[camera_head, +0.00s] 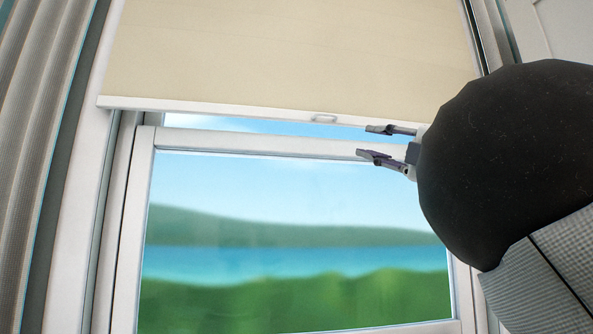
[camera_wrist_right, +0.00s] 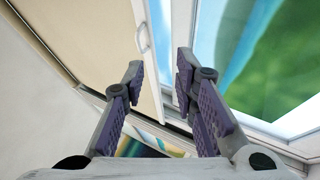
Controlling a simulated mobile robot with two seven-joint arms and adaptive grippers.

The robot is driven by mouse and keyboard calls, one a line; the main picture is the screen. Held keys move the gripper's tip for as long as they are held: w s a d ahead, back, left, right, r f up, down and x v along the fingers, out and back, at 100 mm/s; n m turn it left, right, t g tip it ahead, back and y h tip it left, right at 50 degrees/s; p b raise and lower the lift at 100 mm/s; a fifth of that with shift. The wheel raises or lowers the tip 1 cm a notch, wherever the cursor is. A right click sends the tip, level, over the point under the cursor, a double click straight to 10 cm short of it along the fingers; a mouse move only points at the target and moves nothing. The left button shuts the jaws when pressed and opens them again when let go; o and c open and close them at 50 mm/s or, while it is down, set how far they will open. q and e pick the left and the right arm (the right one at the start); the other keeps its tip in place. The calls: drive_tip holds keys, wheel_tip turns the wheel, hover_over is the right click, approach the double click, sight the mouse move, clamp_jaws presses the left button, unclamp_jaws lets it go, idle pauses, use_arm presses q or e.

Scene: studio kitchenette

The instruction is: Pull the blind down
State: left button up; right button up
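The beige blind (camera_head: 290,50) hangs over the upper part of the window in the head view, with a white bottom bar (camera_head: 220,107). A small pale pull handle (camera_head: 323,118) sits on that bar, and it also shows in the right wrist view (camera_wrist_right: 142,37). My right gripper (camera_head: 368,142) is open and empty, just right of the handle and slightly below the bar, apart from the handle. In the right wrist view my right gripper's fingers (camera_wrist_right: 158,78) are spread, with the handle beyond them. My left gripper is in neither view.
The window frame (camera_head: 130,230) and glass lie below and behind the blind. A grey curtain (camera_head: 35,130) hangs at the left. My right arm covers the right side of the window. The space in front of the glass at the left and middle is clear.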

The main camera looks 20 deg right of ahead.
sight(325, 115)
drive_tip(key=shift+n+y, duration=0.4)
drive_tip(key=shift+n, duration=0.4)
drive_tip(key=w+a+r, duration=0.1)
drive_tip(key=w+r, duration=0.1)
drive_tip(key=w, duration=0.1)
drive_tip(key=w+a+r, duration=0.1)
drive_tip(key=w+r, duration=0.1)
drive_tip(key=r, duration=0.1)
drive_tip(key=w+a+r, duration=0.2)
drive_tip(key=w+r, duration=0.1)
drive_tip(key=shift+w+a+r, duration=0.1)
drive_tip(key=shift+w, duration=0.2)
clamp_jaws()
